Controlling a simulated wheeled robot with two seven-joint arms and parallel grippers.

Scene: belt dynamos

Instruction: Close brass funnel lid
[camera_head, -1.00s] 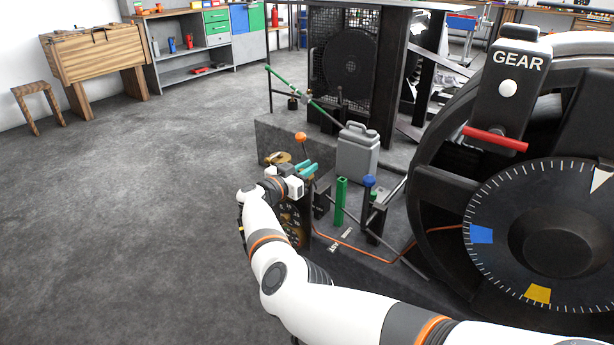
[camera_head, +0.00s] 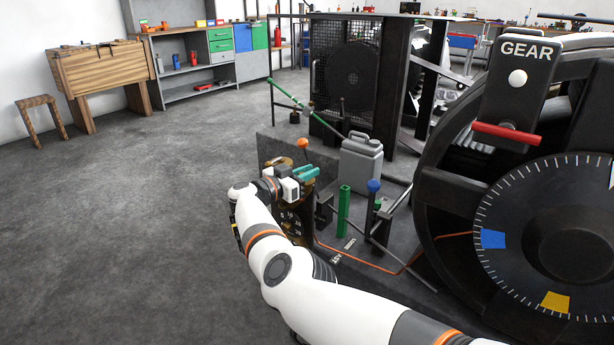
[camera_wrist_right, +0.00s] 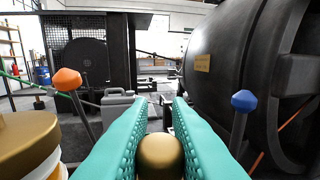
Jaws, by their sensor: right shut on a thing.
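In the right wrist view, the teal fingers of my right gripper (camera_wrist_right: 160,140) are shut on a round brass knob (camera_wrist_right: 160,155). A wide brass cap-like part (camera_wrist_right: 28,140) stands to the left, cut off by the frame edge; I take it for the funnel or its lid. In the head view my right gripper (camera_head: 306,174) is just right of a small brass part (camera_head: 283,163), which my wrist partly hides. How far the lid is open cannot be told. My left gripper is not in view.
An orange-knobbed lever (camera_head: 303,143) stands close behind the gripper. A grey canister (camera_head: 361,160), a green post (camera_head: 343,210) and a blue-knobbed lever (camera_head: 374,186) stand to the right. The large GEAR wheel machine (camera_head: 512,90) fills the right. Open floor (camera_head: 150,220) lies left.

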